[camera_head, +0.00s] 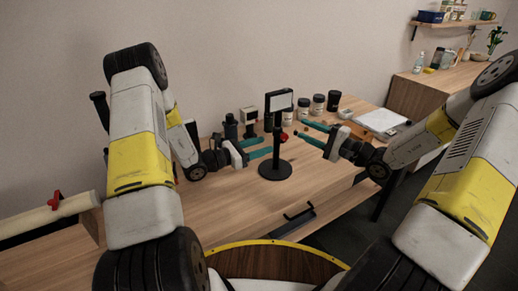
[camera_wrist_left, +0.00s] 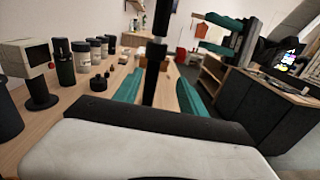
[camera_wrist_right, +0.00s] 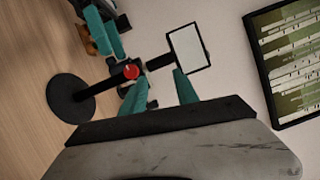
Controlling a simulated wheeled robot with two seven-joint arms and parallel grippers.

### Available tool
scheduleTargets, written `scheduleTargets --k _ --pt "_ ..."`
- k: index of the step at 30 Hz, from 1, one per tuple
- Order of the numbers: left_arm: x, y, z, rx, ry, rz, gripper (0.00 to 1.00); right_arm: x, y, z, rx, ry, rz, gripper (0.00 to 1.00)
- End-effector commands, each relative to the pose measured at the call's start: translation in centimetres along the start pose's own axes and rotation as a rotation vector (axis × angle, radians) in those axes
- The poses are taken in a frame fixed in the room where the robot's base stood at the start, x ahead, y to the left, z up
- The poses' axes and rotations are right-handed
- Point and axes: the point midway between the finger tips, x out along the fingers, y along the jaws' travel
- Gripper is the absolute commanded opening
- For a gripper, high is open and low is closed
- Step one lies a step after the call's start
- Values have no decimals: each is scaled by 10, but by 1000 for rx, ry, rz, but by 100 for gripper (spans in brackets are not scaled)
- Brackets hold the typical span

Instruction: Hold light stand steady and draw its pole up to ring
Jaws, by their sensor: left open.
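The light stand has a round black base (camera_head: 275,169), a thin upright pole (camera_head: 277,142) and a pale rectangular lamp head (camera_head: 279,102). It stands on the wooden table. A red knob (camera_wrist_right: 131,72) sits on its pole. My left gripper (camera_head: 267,147) is open, low and left of the pole; in the left wrist view the pole (camera_wrist_left: 157,62) shows in line with the gap between its teal fingers. My right gripper (camera_head: 299,129) is open and empty, right of the pole and higher; in the right wrist view the lamp head (camera_wrist_right: 189,48) lies beyond its fingers. I cannot make out the ring.
Several jars (camera_head: 303,108), a black cup (camera_head: 334,101) and a small boxy device on a stand (camera_head: 248,118) stand behind. A white flat device (camera_head: 382,120) lies at the right. The table's front (camera_head: 225,222) is clear.

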Motion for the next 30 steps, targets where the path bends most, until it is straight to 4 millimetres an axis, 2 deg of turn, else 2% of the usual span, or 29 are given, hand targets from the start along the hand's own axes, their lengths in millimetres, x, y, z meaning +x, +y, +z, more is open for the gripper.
scheduleTargets --k 1,5,15,21,30 --pt "-1 4 -8 -19 -3 21 49 0 0 0 0 0 0 36" --pt "1 9 -15 -39 -8 47 49 0 0 0 0 0 0 36" --pt "49 11 -15 -38 -8 47 49 0 0 0 0 0 0 36" --pt "70 12 -15 -39 -7 47 49 0 0 0 0 0 0 36" --pt "76 13 -14 -40 -7 49 49 0 0 0 0 0 0 36"
